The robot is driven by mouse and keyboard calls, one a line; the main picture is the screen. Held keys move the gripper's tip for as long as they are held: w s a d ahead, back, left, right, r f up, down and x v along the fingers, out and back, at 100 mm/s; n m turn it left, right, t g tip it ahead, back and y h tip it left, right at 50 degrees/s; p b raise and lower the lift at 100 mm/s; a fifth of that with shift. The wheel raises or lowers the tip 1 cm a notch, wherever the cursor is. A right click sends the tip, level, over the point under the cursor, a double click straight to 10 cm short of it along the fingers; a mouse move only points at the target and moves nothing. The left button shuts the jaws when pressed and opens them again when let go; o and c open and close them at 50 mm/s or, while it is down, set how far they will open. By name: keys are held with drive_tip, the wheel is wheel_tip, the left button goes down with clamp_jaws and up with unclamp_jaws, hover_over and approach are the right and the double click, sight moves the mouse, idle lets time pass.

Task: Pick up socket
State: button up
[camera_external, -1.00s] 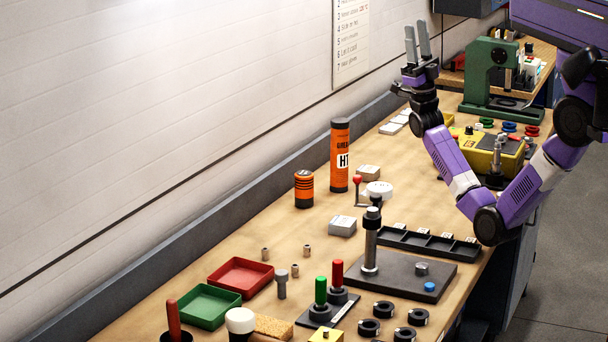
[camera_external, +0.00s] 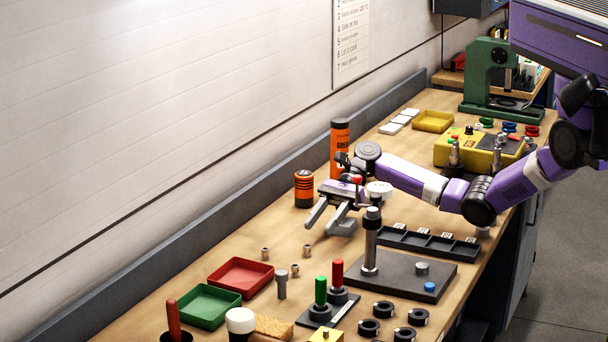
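A small grey metal piece with a wide head and narrower stem (camera_external: 281,283) stands upright on the bench, right of the red tray; it looks like the socket, though I cannot be sure. Small tan-grey cylinders stand near it, one at the left (camera_external: 265,253), one at the right (camera_external: 307,250) and one between (camera_external: 295,269). My gripper (camera_external: 322,226) is open and empty, its two fingers pointing down-left above the bench, up and right of these pieces and apart from them. It partly hides a grey block behind its fingers.
The red tray (camera_external: 240,292) and green tray (camera_external: 183,320) lie at front left. An orange can (camera_external: 304,190) and tall orange grease tube (camera_external: 340,135) stand by my gripper. A dark plate with a tall metal post (camera_external: 370,245) is to the right. Red and green handles stand in front.

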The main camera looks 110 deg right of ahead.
sight(306, 248)
drive_tip(key=shift+w+a+f, duration=0.1)
drive_tip(key=shift+a+f, duration=0.15)
drive_tip(key=shift+f, duration=0.1)
drive_tip(key=shift+p+x, duration=0.8)
drive_tip(key=shift+x, duration=2.8)
clamp_jaws()
